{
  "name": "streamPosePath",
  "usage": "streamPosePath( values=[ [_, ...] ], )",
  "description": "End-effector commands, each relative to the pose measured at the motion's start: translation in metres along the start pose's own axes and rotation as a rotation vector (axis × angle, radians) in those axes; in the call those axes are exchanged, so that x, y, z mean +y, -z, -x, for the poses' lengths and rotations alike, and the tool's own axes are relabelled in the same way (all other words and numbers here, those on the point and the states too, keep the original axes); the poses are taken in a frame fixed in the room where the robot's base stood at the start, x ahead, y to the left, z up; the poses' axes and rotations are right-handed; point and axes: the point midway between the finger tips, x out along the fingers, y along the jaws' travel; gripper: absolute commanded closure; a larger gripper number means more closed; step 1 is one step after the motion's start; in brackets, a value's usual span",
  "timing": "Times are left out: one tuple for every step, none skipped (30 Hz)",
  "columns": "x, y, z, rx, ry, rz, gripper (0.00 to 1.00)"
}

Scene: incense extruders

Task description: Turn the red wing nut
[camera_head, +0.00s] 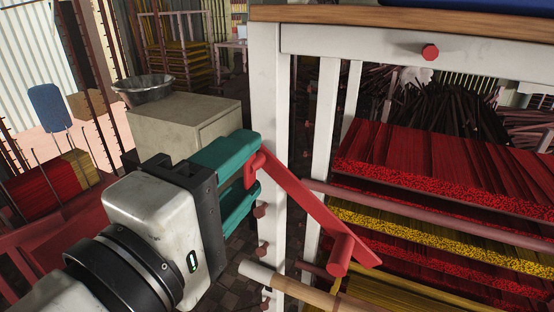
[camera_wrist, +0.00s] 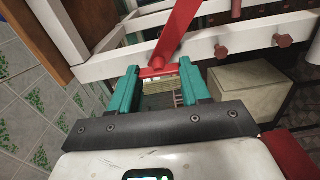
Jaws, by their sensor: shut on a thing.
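The red wing nut (camera_head: 308,200) looks like a long flat bar with a round peg at each end. It sits beside the white frame's near post and slopes down to the right in the head view. My gripper (camera_head: 254,166) has teal fingers, one above and one below the upper-left peg, and is shut on that peg. In the wrist view the red wing nut (camera_wrist: 178,32) runs up from between the fingertips of my gripper (camera_wrist: 158,73). The peg lies across the gap there. The fingers hide part of the peg.
A white frame (camera_head: 268,70) with a wooden top stands right of my gripper, with a red knob (camera_head: 430,52) on it. Red and yellow incense bundles (camera_head: 440,170) fill its shelves. A beige cabinet (camera_head: 185,125) with a metal bowl (camera_head: 147,88) stands behind my gripper. A pale rod (camera_head: 290,283) lies below the bar.

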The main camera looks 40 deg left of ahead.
Motion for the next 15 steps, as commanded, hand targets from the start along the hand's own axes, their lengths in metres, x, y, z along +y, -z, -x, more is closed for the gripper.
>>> streamPosePath(
  values=[
    [-0.0003, 0.0008, 0.0001, 0.002, 0.000, 0.029, 0.84],
    [-0.0005, 0.0009, 0.0003, 0.003, 0.000, 0.047, 0.84],
    [-0.0006, 0.0011, 0.0004, 0.003, 0.000, 0.068, 0.84],
    [-0.0007, 0.0012, 0.0005, 0.003, 0.000, 0.083, 0.84],
    [-0.0008, 0.0013, 0.0005, 0.003, 0.000, 0.096, 0.84],
    [-0.0009, 0.0013, 0.0005, 0.003, 0.000, 0.113, 0.84],
    [-0.0009, 0.0013, 0.0005, 0.003, 0.000, 0.124, 0.84],
    [-0.0010, 0.0012, 0.0004, 0.003, 0.000, 0.134, 0.84],
    [-0.0011, 0.0012, 0.0004, 0.003, 0.000, 0.146, 0.84],
    [-0.0011, 0.0012, 0.0004, 0.003, 0.000, 0.153, 0.84],
    [-0.0012, 0.0011, 0.0003, 0.003, 0.001, 0.160, 0.84],
    [-0.0013, 0.0012, 0.0003, 0.003, 0.001, 0.168, 0.84],
    [-0.0013, 0.0012, 0.0003, 0.003, 0.001, 0.172, 0.84],
    [-0.0014, 0.0012, 0.0003, 0.003, 0.001, 0.176, 0.84],
    [-0.0014, 0.0012, 0.0003, 0.004, 0.001, 0.179, 0.84]
  ],
)
